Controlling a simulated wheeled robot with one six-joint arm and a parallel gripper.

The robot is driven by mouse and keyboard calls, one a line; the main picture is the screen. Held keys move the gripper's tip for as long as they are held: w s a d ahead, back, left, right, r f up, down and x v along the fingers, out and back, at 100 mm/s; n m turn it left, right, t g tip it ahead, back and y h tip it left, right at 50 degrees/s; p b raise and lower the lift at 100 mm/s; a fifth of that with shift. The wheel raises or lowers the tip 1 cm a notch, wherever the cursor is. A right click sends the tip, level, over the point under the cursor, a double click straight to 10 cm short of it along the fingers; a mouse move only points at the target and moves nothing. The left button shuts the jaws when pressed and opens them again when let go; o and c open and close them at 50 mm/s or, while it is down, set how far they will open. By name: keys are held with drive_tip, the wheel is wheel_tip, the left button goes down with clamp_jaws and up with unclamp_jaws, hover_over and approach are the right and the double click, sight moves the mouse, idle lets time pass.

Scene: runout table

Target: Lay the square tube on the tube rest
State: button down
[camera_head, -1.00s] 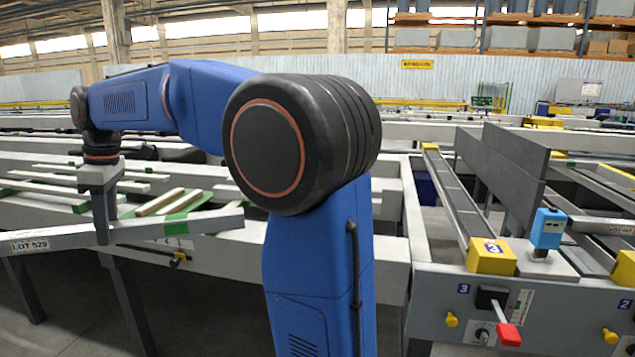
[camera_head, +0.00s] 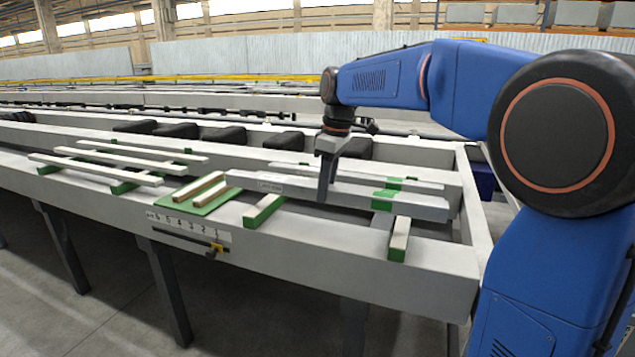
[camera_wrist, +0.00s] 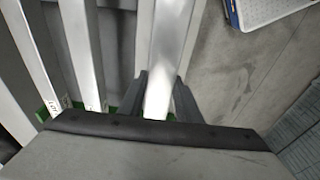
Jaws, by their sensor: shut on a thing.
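My gripper (camera_head: 326,190) is shut on a grey square tube (camera_head: 425,205) with a green band and a lot label, held level lengthwise above the table. The tube passes between both fingers in the wrist view, where the gripper (camera_wrist: 160,100) also shows. Below it in the head view are two green-sided supports with pale tops, a left one (camera_head: 263,211) and a right one (camera_head: 399,240). They look like the tube rest, but I cannot tell for sure. I cannot tell the gap between tube and supports. The finger tips are partly hidden by the tube.
Another pale tube (camera_head: 425,184) lies just behind the held one. More tubes (camera_head: 110,167) lie on green supports to the left. A green pad (camera_head: 205,203) with wooden strips lies near the numbered front rail (camera_head: 190,226). Dark blocks (camera_head: 175,131) stand behind.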

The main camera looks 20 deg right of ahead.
sight(335, 188)
wheel_tip(335, 188, down, 2)
drive_tip(key=shift+d+f, duration=0.1)
drive_tip(key=shift+f, duration=1)
drive_tip(key=shift+f, duration=0.6)
drive_tip(key=c, duration=1.2)
unclamp_jaws()
drive_tip(key=shift+r, duration=0.1)
wheel_tip(335, 188, up, 17)
drive_tip(key=s+d, duration=0.1)
drive_tip(key=shift+s+d, duration=0.25)
drive_tip(key=shift+d, duration=0.15)
drive_tip(key=o, duration=1.1)
